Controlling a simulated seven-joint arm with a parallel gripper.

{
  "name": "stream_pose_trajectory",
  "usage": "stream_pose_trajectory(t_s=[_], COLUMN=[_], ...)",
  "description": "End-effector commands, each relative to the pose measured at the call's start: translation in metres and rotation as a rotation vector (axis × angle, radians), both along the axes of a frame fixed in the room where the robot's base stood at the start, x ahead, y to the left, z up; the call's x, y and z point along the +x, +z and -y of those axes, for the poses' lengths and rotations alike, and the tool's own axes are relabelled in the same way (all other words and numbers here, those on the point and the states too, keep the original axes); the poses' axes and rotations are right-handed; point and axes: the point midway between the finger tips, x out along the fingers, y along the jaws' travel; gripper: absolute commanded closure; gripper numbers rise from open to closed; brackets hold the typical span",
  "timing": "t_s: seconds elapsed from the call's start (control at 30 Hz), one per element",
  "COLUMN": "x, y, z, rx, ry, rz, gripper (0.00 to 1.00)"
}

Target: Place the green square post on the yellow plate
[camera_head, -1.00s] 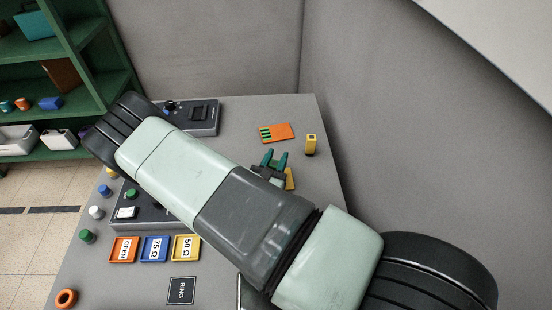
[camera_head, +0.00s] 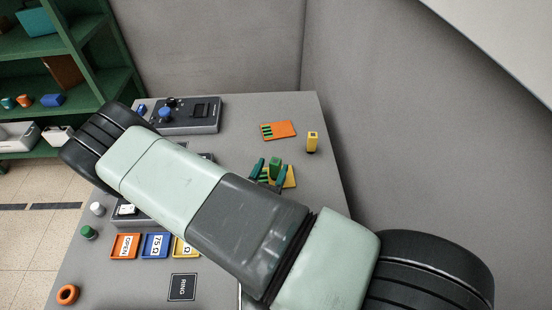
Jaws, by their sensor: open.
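The green square post (camera_head: 275,165) stands upright between the fingers of my gripper (camera_head: 270,174). The gripper is open, with a dark green finger on each side of the post. The yellow plate (camera_head: 291,178) lies on the table under and just behind the fingers. The post appears to stand on or directly over this plate; its foot is hidden by the gripper, so contact cannot be seen. My arm hides much of the table's middle.
An orange plate (camera_head: 283,130) with green stripes and a small yellow block (camera_head: 312,142) lie behind the gripper. A dark device (camera_head: 197,114) stands at the back left. Labelled trays (camera_head: 124,247) and a RING card (camera_head: 183,287) lie in front.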

Motion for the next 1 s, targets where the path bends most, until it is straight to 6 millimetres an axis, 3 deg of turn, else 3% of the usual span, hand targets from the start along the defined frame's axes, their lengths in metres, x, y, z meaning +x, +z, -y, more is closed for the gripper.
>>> stream_pose_trajectory(t_s=[0.1, 0.3, 0.53, 0.63, 0.77, 1.0], x=[-0.025, -0.053, -0.063, -0.059, -0.048, -0.048], y=[0.000, 0.000, 0.001, 0.010, 0.049, 0.146], z=[-0.011, -0.023, -0.026, -0.024, -0.012, 0.043], rx=[0.000, 0.001, 0.001, 0.021, 0.105, 0.389], ry=[0.003, 0.002, -0.003, -0.042, -0.211, -0.717], rz=[-0.001, 0.000, 0.002, 0.015, 0.064, 0.162], gripper=[0.41, 0.41, 0.41, 0.41, 0.41, 0.41])
